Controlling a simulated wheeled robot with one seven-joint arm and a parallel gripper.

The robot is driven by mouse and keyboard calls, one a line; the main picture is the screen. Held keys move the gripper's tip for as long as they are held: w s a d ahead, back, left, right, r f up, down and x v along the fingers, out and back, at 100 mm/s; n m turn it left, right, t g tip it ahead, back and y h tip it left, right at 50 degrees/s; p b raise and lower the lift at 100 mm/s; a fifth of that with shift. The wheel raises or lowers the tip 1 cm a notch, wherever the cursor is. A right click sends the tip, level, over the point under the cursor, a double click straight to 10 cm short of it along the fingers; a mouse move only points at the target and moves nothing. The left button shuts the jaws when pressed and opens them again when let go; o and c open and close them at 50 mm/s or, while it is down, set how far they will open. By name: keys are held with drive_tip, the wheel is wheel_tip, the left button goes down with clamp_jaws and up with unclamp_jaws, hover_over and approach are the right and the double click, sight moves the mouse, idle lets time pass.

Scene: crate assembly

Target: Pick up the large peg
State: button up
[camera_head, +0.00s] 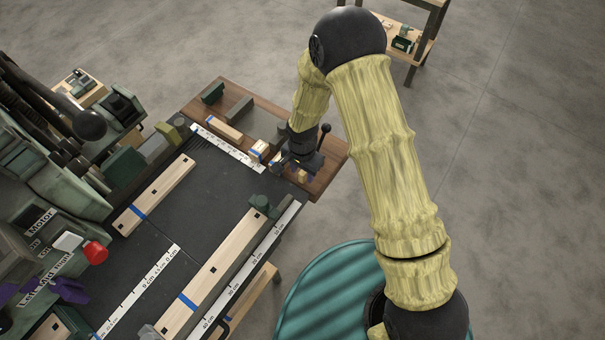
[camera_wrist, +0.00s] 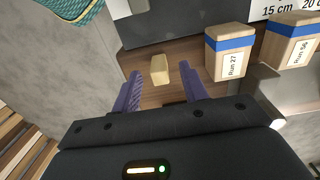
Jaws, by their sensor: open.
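A small plain wooden block (camera_wrist: 159,70), which looks like the peg, stands on the brown wooden tabletop. In the wrist view it sits between the two purple fingertips of my gripper (camera_wrist: 160,83), which is open, with a gap on both sides. In the head view my gripper (camera_head: 301,174) is low over the far right end of the bench, and the block (camera_head: 303,176) shows small beside the fingers. I cannot tell how far above or beyond the tips the block lies.
Two larger wooden blocks with blue bands, labelled Run 27 (camera_wrist: 228,55) and Run 56 (camera_wrist: 290,42), stand close to the right finger. Long planks (camera_head: 155,195) lie on the dark work surface. A green pad (camera_wrist: 72,8) shows at the upper left of the wrist view.

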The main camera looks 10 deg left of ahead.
drive_tip(key=shift+f, duration=1.15)
clamp_jaws()
